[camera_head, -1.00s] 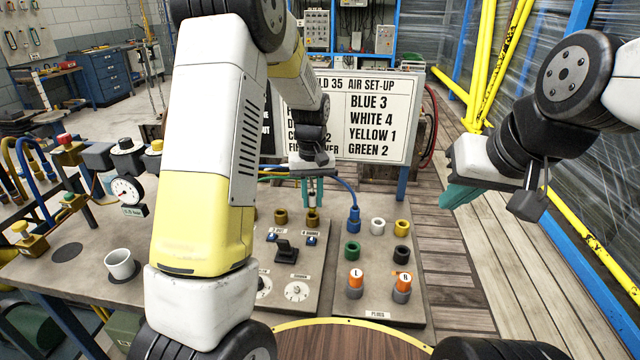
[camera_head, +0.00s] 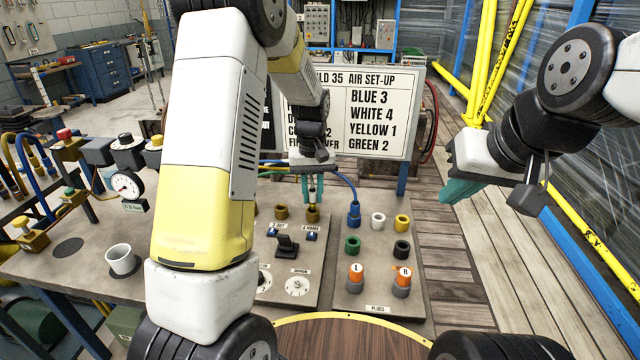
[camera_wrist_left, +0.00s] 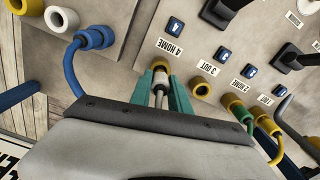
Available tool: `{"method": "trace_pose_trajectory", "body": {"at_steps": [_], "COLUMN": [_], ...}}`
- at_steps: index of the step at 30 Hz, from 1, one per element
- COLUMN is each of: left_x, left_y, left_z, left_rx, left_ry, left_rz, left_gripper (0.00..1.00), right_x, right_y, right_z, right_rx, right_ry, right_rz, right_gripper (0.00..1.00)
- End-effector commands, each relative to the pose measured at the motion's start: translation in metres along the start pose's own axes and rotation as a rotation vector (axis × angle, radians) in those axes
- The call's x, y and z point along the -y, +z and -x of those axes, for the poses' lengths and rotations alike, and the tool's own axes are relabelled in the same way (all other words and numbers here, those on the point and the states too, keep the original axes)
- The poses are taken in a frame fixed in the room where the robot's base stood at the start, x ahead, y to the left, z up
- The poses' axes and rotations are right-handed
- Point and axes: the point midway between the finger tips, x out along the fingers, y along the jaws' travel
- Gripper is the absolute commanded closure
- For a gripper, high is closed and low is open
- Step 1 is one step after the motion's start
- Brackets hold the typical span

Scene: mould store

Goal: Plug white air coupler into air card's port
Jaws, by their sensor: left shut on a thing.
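My left gripper (camera_head: 313,198) hangs over the port panel, its teal fingers shut on the white air coupler (camera_wrist_left: 159,88). In the left wrist view the coupler is mostly hidden between the fingers (camera_wrist_left: 165,82). Its front end lines up with the brass port (camera_wrist_left: 160,64) beside the "4 HOME" label and appears at its mouth. I cannot tell whether it is seated. The card (camera_head: 372,115) reads WHITE 4, BLUE 3, YELLOW 1, GREEN 2. My right gripper (camera_head: 462,188) is raised at the right, away from the panel; its finger gap is not clear.
An empty brass port (camera_wrist_left: 201,87) sits beside "3 OUT". The plugs board holds a blue coupler with hose (camera_head: 354,216), a white ring (camera_head: 378,222) and several other pieces. A white cup (camera_head: 121,259) stands left.

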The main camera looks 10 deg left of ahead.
Motion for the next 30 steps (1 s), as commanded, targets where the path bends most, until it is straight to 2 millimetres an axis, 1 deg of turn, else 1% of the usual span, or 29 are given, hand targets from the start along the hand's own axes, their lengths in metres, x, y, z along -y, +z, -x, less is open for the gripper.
{"method": "trace_pose_trajectory", "body": {"at_steps": [16,30], "left_x": [0.000,0.000], "left_y": [0.000,0.000], "left_z": [-0.002,-0.012], "left_rx": [0.000,0.001], "left_ry": [0.000,0.000], "left_rz": [0.000,0.000], "left_gripper": [1.00,1.00], "right_x": [0.000,0.000], "right_y": [0.000,0.000], "right_z": [0.000,0.000], "right_rx": [0.000,0.000], "right_ry": [0.000,0.000], "right_rz": [0.000,0.000], "right_gripper": [1.00,1.00]}}
